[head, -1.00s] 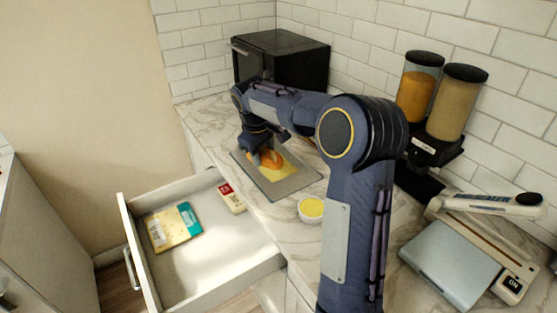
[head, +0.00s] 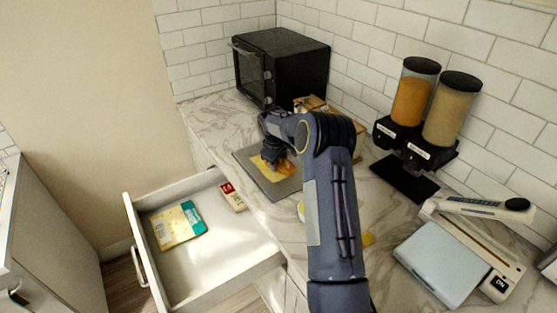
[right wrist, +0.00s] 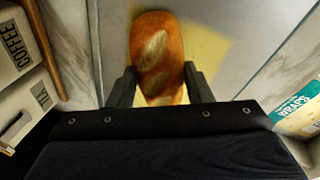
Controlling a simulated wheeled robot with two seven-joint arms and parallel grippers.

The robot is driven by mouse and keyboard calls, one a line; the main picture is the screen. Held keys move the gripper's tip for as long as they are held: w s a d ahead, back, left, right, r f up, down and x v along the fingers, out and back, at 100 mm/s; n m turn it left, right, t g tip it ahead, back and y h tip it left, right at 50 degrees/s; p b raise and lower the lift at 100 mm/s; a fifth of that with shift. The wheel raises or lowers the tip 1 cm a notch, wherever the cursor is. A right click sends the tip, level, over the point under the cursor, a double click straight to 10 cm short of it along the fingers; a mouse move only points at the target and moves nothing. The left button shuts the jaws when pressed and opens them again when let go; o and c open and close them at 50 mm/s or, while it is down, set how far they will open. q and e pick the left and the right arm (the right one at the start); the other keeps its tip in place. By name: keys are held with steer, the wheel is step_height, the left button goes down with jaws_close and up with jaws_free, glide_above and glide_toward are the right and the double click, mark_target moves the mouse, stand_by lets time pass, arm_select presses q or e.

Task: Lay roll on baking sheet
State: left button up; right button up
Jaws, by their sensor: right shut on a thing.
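The roll (right wrist: 157,45) is golden brown with pale scores. In the head view (head: 286,166) it shows partly behind my right gripper (head: 272,163), over a yellow patch on the grey baking sheet (head: 283,187). In the right wrist view my right gripper (right wrist: 160,86) has a finger on each side of the roll's near end and is shut on it. The yellow patch (right wrist: 207,60) and the sheet (right wrist: 258,28) lie below the roll. I cannot tell whether the roll touches them. My left gripper is not in view.
An open drawer (head: 225,243) below the counter holds a yellow-teal packet (head: 178,225) and a small red-cream box (head: 232,197). A black oven (head: 290,65) stands behind. Dispensers (head: 425,115) and a sealer (head: 455,250) stand right. A coffee container (right wrist: 15,45) is left in the wrist view.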

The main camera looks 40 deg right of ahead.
steer(key=shift+f, duration=0.25)
steer(key=o, duration=0.7)
steer(key=shift+f, duration=0.15)
steer(key=shift+a, duration=0.1)
